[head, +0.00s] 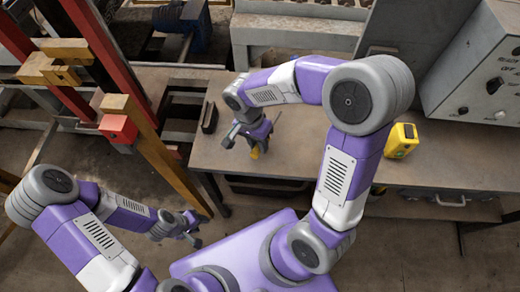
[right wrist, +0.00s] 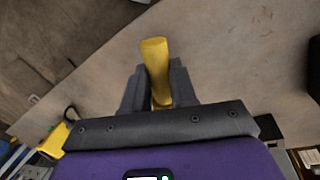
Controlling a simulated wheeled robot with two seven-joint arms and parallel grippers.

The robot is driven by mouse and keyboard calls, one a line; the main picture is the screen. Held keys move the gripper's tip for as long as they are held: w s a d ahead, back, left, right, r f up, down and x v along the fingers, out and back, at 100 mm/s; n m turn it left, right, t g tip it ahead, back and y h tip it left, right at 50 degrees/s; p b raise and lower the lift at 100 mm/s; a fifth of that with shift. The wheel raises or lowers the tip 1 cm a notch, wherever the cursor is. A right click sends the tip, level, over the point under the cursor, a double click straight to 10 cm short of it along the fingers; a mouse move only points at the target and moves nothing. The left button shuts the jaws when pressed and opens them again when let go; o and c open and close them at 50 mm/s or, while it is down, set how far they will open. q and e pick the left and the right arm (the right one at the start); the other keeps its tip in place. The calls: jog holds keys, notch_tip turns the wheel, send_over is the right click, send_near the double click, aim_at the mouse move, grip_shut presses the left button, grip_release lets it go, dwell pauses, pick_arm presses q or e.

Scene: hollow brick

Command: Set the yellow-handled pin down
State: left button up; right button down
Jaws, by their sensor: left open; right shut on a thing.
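The yellow-handled pin shows in the right wrist view as a yellow handle (right wrist: 155,58) between the two dark fingers of my right gripper (right wrist: 157,85). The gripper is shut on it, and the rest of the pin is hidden. In the head view the right gripper (head: 252,146) is over the left part of the workbench, with a bit of the yellow handle (head: 254,153) showing below it. I cannot tell whether the pin touches the bench. My left gripper (head: 192,231) is open, low and left of the bench, away from the pin.
The grey workbench (head: 300,155) is mostly clear around the right gripper. A small dark object (head: 209,117) lies near its left edge. A yellow device (head: 402,140) and a grey control box (head: 480,75) stand to the right. A red and wooden frame (head: 120,115) rises at the left.

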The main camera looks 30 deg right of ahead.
jog(key=shift+f+b, duration=0.65)
jog(key=shift+f, duration=1.6)
jog(key=shift+f, duration=0.15)
jog(key=c, duration=0.9)
grip_release()
jog(key=shift+r, duration=0.2)
notch_tip(320, 180, up, 12)
jog(key=w+a+p, duration=0.1)
jog(key=w+p, duration=0.1)
jog(key=p, duration=0.1)
jog(key=shift+f+p, duration=0.15)
jog(key=shift+p, duration=0.25)
